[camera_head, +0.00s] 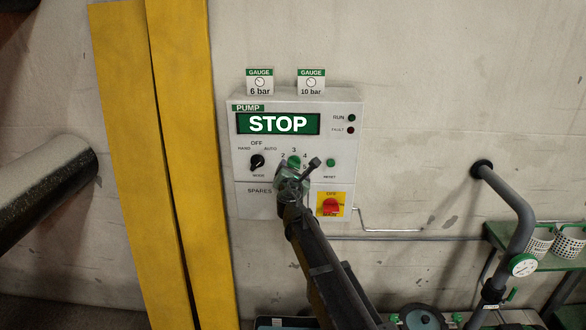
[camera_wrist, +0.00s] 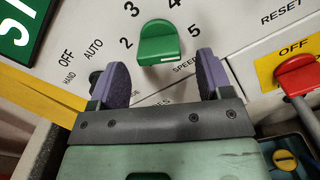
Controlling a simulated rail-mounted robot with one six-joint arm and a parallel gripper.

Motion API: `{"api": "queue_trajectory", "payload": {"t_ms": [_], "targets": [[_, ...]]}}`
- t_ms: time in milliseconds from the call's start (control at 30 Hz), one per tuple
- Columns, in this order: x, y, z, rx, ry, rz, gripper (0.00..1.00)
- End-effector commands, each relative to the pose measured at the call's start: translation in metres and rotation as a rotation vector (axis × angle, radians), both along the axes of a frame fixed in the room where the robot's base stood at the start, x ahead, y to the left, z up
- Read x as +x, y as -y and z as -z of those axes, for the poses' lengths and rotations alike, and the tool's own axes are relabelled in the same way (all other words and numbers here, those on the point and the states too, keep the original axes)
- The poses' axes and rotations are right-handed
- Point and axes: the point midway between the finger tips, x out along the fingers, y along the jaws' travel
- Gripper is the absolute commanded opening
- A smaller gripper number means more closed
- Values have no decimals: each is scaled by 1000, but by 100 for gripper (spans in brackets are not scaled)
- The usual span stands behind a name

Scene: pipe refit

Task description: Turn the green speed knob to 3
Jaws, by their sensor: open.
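The green speed knob (camera_wrist: 158,43) is on the pump panel, in the upper middle of the wrist view, with the numbers 2, 3, 4 and 5 visible around it. I cannot tell for sure which number it points to. My gripper (camera_wrist: 161,72) is open, with one purple-grey finger to the left of the knob and one to the right. The knob lies just beyond the gap between the fingertips, and no contact shows. In the head view the knob (camera_head: 294,161) is partly hidden by my gripper (camera_head: 291,176), which is just below it.
The panel (camera_head: 245,217) shows STOP on its display (camera_head: 278,123). A black mode knob (camera_head: 257,162) is left of the speed knob and a green reset button (camera_head: 330,163) is to its right. A red main switch (camera_head: 330,206) sits on a yellow plate at the lower right.

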Motion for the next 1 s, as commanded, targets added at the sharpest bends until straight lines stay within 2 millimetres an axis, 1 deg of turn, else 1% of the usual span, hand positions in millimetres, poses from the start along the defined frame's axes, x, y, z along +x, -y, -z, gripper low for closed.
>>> {"api": "queue_trajectory", "payload": {"t_ms": [33,100,200,300,400,600,667,700,767,800,867,900,967,1000], "targets": [[-17,2,0,0,0,-1,72],[-36,2,0,0,0,-1,72],[-59,4,0,0,0,-1,72],[-73,3,0,0,0,-1,72],[-76,3,0,0,0,0,72],[-75,3,0,1,0,0,72],[-75,4,0,26,-1,4,72],[-75,8,0,69,-3,29,72],[-78,24,6,234,-33,120,72],[-86,41,16,397,-68,213,72],[-108,71,38,671,-136,388,72],[-126,95,56,845,-180,523,72],[-158,129,86,1094,-246,746,72],[-183,149,105,1245,-288,906,72]]}}
